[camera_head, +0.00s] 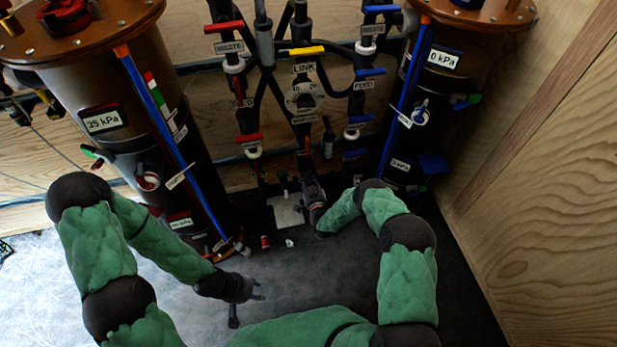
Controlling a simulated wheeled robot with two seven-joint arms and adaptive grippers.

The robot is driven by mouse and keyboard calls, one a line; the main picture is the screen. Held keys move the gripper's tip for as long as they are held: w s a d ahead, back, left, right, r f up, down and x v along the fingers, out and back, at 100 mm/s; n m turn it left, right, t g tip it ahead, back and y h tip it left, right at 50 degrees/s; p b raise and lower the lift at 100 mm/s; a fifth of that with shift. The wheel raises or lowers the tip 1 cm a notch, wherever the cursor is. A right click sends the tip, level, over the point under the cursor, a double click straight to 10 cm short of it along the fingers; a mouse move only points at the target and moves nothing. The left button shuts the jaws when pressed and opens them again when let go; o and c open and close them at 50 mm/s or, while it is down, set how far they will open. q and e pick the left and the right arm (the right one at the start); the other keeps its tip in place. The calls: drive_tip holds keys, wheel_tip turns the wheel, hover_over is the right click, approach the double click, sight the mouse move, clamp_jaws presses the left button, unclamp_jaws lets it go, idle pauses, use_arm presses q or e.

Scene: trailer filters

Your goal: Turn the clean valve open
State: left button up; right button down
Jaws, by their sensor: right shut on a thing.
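Several valves with coloured handles sit on the pipework between two tanks. Red handles (224,27) are on the left pipe, a yellow handle (306,51) above the LINK label is in the middle, and blue handles (370,72) are on the right pipe. I cannot read which label says clean. My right gripper (309,183) reaches the low middle of the pipework, below the LINK valve. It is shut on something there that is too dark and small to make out. My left gripper (248,305) is open and empty, low over the floor, apart from the valves.
The left tank (150,120) has a 35 kPa display (103,121); the right tank (452,95) has a 0 kPa display (443,59). A red-topped small item (265,241) and a white one (289,243) are on the dark floor. A wooden wall (545,200) closes the right side.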

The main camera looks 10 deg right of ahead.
drive_tip(key=shift+n, duration=1.5)
drive_tip(key=c, duration=1.1)
unclamp_jaws()
drive_tip(key=shift+c, duration=0.2)
drive_tip(key=s, duration=1.2)
